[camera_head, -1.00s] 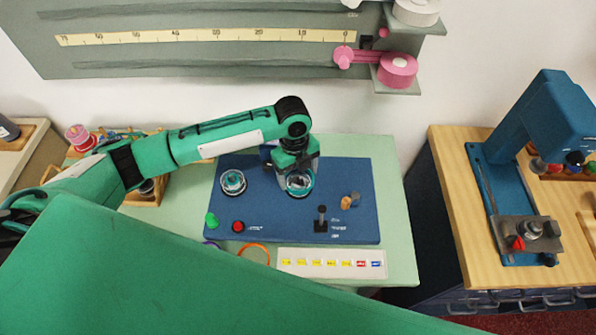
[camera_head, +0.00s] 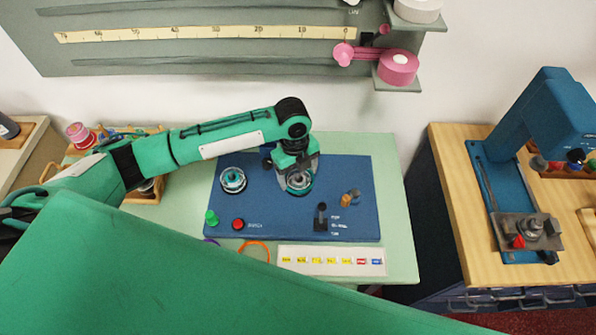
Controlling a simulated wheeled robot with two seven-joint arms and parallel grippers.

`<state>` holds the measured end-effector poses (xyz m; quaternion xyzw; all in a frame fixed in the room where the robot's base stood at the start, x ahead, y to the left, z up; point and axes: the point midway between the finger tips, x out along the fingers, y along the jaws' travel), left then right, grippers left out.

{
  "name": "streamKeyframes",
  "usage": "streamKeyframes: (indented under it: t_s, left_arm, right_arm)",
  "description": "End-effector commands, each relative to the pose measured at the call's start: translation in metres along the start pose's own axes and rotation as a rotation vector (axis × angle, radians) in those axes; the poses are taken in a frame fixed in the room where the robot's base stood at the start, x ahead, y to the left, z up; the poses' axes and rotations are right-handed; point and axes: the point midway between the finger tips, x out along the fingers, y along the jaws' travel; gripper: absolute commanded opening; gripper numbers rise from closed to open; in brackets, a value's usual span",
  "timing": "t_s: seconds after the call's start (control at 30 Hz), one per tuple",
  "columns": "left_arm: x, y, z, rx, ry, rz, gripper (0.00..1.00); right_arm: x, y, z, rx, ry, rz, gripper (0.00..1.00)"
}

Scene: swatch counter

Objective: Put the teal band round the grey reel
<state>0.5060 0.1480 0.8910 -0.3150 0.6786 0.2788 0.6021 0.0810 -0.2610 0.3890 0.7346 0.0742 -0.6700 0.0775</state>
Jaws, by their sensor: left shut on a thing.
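My left gripper (camera_head: 298,182) points down over the right-hand round reel on the blue board (camera_head: 270,213). It is shut on the teal band (camera_head: 307,186), which shows only as a thin bit of teal at the gripper. The grey reel (camera_head: 299,191) is beneath the gripper and partly hidden by it. I cannot tell whether the band is round the reel or just above it. A second round reel (camera_head: 233,180), grey with a pale teal tint, stands to the left, apart from the gripper. My right gripper is not in view.
The board also bears a green knob (camera_head: 211,217), a red button (camera_head: 238,224), a black lever (camera_head: 321,215) and small orange and grey posts (camera_head: 346,200). An orange ring (camera_head: 255,246) and a labelled strip (camera_head: 331,262) lie in front. A blue press (camera_head: 546,115) stands right.

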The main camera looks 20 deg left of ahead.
Motion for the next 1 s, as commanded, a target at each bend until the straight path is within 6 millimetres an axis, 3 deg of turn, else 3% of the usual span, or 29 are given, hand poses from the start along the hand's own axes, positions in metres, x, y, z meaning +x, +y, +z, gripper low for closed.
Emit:
streamKeyframes:
  t_s: [0.2,0.23,0.37,1.0]
  left_arm:
    - [0.0001,0.0000,-0.0001,0.000,0.000,0.000,0.54]
    - [0.0001,0.0000,-0.0001,0.000,0.000,0.000,0.76]
    - [0.0001,0.0000,-0.0001,0.000,0.000,0.000,1.00]
    - [-0.0028,-0.0001,-0.0004,0.000,0.000,0.000,1.00]
  right_arm:
    - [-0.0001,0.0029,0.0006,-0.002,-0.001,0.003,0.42]
    - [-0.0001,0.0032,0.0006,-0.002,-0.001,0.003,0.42]
    - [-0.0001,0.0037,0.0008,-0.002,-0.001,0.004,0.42]
    - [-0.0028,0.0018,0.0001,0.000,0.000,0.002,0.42]
